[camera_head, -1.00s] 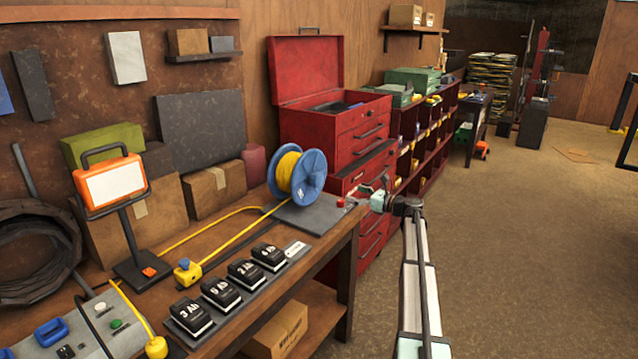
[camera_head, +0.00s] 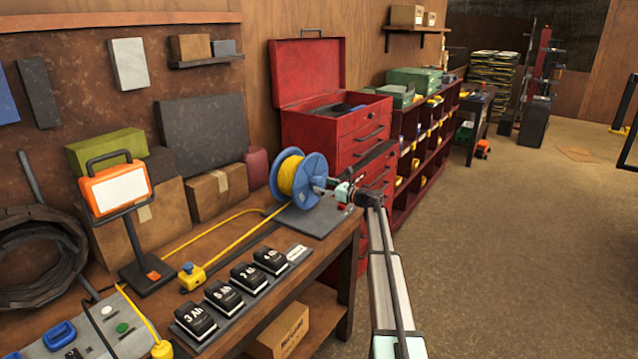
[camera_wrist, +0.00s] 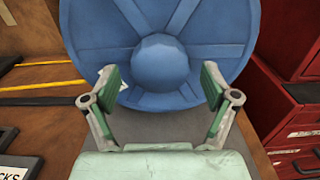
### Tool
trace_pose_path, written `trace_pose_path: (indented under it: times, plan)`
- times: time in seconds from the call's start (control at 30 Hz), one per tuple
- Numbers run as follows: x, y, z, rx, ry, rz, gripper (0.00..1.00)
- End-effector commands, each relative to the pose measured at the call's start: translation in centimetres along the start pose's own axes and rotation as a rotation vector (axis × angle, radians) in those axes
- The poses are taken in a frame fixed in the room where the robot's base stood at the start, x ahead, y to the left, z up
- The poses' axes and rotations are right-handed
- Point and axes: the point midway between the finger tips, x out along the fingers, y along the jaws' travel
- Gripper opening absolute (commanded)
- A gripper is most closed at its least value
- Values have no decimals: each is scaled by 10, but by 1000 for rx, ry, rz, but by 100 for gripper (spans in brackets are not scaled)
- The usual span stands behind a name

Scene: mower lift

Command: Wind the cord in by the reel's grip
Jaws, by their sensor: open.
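The blue reel (camera_head: 312,172) stands upright on a dark plate at the right end of the workbench, with yellow cord (camera_head: 289,175) wound on it. A length of cord runs left along the bench to a yellow end piece (camera_head: 192,277). In the wrist view the reel's blue face (camera_wrist: 215,35) and round hub (camera_wrist: 160,62) fill the upper middle. My gripper (camera_head: 325,191) is at the reel's right side. Its fingers are apart on either side of the hub in the wrist view (camera_wrist: 160,82), with nothing between them held. I cannot make out the reel's grip.
A small red part (camera_head: 343,207) is by the plate's right corner, below my gripper. Black battery packs (camera_head: 247,278) line the bench front. An orange lamp (camera_head: 117,188) stands left. A red tool chest (camera_head: 350,135) is close behind the reel.

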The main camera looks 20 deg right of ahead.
Motion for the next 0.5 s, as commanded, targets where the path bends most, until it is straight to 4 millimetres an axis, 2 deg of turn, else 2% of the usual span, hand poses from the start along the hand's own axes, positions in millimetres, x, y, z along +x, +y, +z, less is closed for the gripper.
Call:
trace_pose_path:
  times: [0.03, 0.2, 0.5]
  plan:
    - [8, -1, 2, 0, 0, 1, 86]
    - [20, -1, 1, -1, 0, 0, 86]
    - [23, 0, 0, -1, 0, 0, 86]
